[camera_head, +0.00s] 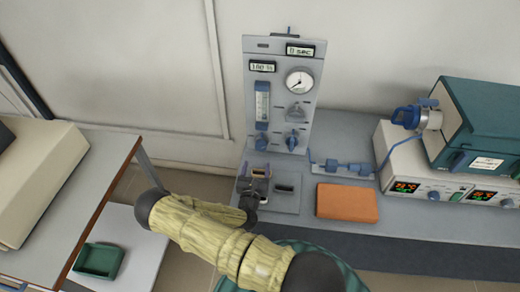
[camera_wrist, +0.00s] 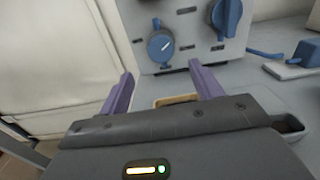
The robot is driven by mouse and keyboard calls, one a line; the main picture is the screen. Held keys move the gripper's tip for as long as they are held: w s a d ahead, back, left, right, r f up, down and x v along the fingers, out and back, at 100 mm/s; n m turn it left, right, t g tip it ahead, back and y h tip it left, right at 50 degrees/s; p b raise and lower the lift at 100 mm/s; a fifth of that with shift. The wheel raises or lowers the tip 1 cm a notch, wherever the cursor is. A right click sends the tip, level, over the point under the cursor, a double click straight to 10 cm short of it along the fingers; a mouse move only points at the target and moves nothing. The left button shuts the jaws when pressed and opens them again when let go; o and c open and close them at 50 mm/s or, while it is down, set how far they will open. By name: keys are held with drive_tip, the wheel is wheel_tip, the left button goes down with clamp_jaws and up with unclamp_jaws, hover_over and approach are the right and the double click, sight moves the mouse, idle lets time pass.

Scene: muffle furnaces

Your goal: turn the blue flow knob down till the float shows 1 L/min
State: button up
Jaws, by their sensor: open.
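The upright grey panel (camera_head: 276,70) stands at the back of the bench. It carries a flow tube (camera_head: 262,102) whose float is too small to read. Below the tube is a round blue knob (camera_head: 261,142), which also shows in the wrist view (camera_wrist: 160,46) with a white pointer line slanting to upper right.
A round gauge (camera_head: 299,82) and small displays reading about 180 and 0 sec are on the panel. A tan-rimmed slot (camera_wrist: 176,100) lies below the fingers. An orange block (camera_head: 347,202), blue fittings (camera_head: 345,167) and a controller box (camera_head: 440,185) stand to the right.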

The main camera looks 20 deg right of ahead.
sight(260, 148)
drive_tip(key=p+x, duration=0.1)
drive_tip(key=x, duration=0.8)
drive_tip(key=shift+d, duration=0.1)
drive_tip(key=c, duration=1)
drive_tip(key=shift+r+p, duration=0.1)
drive_tip(key=shift+p, duration=0.3)
drive_tip(key=shift+n+p, duration=0.3)
drive_tip(key=o, duration=1)
